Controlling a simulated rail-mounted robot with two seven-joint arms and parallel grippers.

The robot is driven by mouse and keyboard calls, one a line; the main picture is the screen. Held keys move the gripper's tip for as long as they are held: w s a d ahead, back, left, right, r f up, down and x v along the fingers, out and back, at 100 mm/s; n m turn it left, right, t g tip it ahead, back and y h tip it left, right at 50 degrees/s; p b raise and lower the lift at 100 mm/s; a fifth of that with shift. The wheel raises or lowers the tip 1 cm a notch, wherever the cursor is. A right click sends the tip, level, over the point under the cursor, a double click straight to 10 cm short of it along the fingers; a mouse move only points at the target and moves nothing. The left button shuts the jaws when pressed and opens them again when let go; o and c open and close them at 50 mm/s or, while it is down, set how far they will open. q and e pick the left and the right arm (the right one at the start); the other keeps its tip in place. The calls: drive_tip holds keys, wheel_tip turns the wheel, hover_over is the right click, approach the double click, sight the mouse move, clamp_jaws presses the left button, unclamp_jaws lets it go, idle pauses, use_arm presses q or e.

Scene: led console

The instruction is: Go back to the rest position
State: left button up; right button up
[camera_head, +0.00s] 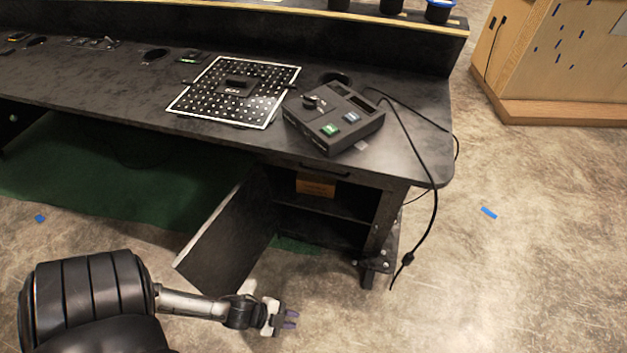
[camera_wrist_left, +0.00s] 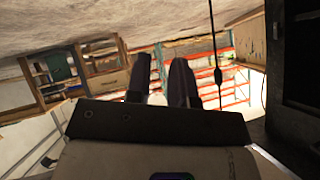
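My left gripper (camera_head: 291,318) is low in the head view, in front of the desk's open cabinet and near the lower edge of its door. Its two dark fingers stand apart with nothing between them. In the left wrist view the gripper (camera_wrist_left: 161,60) also shows a clear gap between its fingers. My left arm comes in from the lower left. My right gripper is in neither view.
The black desk (camera_head: 130,95) carries a control console (camera_head: 335,116) with a green and a blue button, and a perforated board (camera_head: 236,90). The cabinet door (camera_head: 230,232) hangs open; an orange box (camera_head: 316,187) is inside. A cable (camera_head: 436,200) hangs at the right. Right-hand floor is mostly clear.

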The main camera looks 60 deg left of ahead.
use_arm(q)
drive_tip(key=w+a+r+n+g+y, duration=0.25)
drive_tip(key=w+a+r+y, duration=0.2)
drive_tip(key=r, duration=0.45)
drive_tip(key=s+a+r+n+g+y, duration=0.1)
drive_tip(key=s+a+r+y, duration=0.1)
drive_tip(key=r, duration=0.3)
drive_tip(key=s+a+r+n+g+y, duration=0.2)
drive_tip(key=r, duration=0.4)
drive_tip(key=s+d+f+n+h, duration=0.15)
drive_tip(key=d+n+h, duration=0.25)
drive_tip(key=d, duration=0.7)
wheel_tip(320, 180, up, 61)
drive_tip(key=p, duration=6.1)
drive_tip(key=shift+w+p, duration=0.15)
drive_tip(key=shift+p, duration=0.25)
